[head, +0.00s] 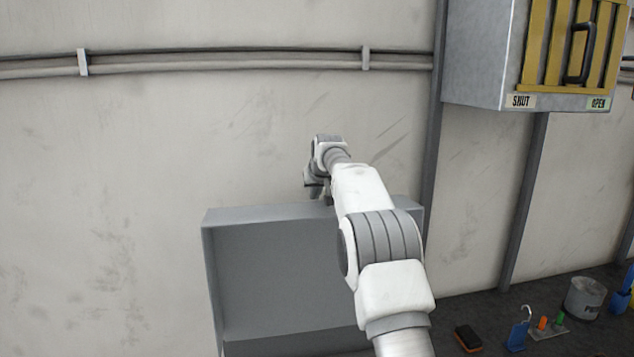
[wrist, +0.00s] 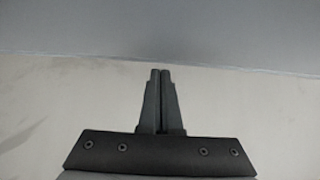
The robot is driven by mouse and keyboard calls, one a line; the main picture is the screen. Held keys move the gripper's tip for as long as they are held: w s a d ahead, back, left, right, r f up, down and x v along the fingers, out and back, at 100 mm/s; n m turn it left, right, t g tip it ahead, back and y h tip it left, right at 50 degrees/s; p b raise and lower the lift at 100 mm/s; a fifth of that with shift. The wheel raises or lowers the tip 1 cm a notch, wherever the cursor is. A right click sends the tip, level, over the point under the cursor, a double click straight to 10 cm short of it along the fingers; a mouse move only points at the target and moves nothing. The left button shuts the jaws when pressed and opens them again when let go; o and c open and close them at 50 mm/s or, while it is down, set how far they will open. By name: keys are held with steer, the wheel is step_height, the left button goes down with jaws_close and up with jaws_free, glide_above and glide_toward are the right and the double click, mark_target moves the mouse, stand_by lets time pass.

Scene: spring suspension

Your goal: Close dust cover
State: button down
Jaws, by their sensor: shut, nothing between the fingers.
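A grey, shallow box-like cover (head: 270,275), which looks like the dust cover, stands raised and open-faced in the lower middle of the head view. Its right part is hidden behind my arm. My gripper (head: 315,190) is at its top edge, seemingly at or behind the rim; the fingertips are not clear there. In the wrist view my gripper (wrist: 161,72) shows its two fingers together, shut and empty. A grey surface (wrist: 230,30), likely the cover, fills the top of that view just past the fingertips. I cannot tell whether they touch it.
A grey wall box with a yellow slatted panel (head: 540,45), a dark handle and SHUT and OPEN labels hangs at upper right. On the dark bench at lower right are a grey can (head: 584,298), a black-orange block (head: 468,338) and small blue items. Pipes (head: 220,62) cross the wall.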

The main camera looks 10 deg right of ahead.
steer(key=shift+s+b, duration=0.3)
steer(key=shift+s, duration=1.7)
steer(key=shift+s, duration=0.15)
